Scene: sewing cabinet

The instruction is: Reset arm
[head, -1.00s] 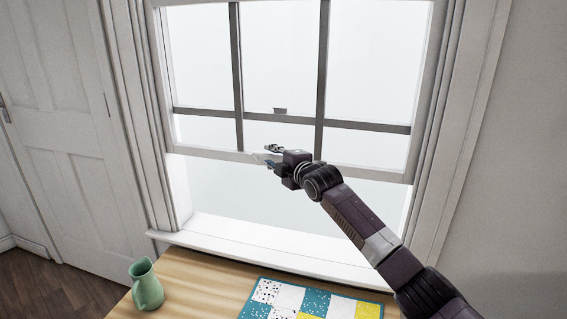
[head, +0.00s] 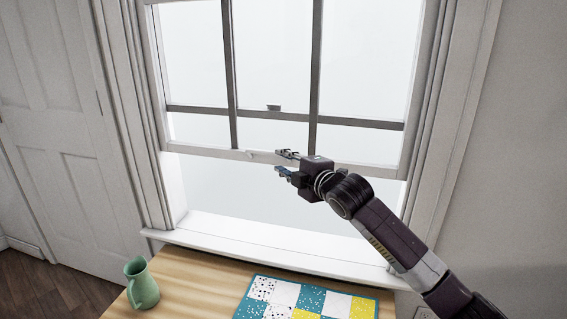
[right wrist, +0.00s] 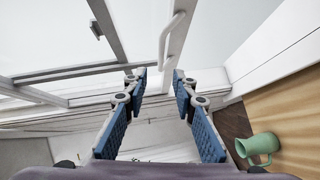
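My right gripper (head: 279,163) is in front of the window's lower rail in the head view. Its fingers point left and are spread apart with nothing between them. The right wrist view also shows the open blue-padded fingers (right wrist: 156,95), with a white handle (right wrist: 172,35) on the sash beyond them. The gripper appears apart from that handle. The window (head: 270,70) has its lower sash raised, leaving an opening above the white sill (head: 260,236). My left gripper is not in view.
A wooden table (head: 195,285) stands below the window. A white door (head: 55,120) is at the left. Bare wall (head: 510,160) is at the right.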

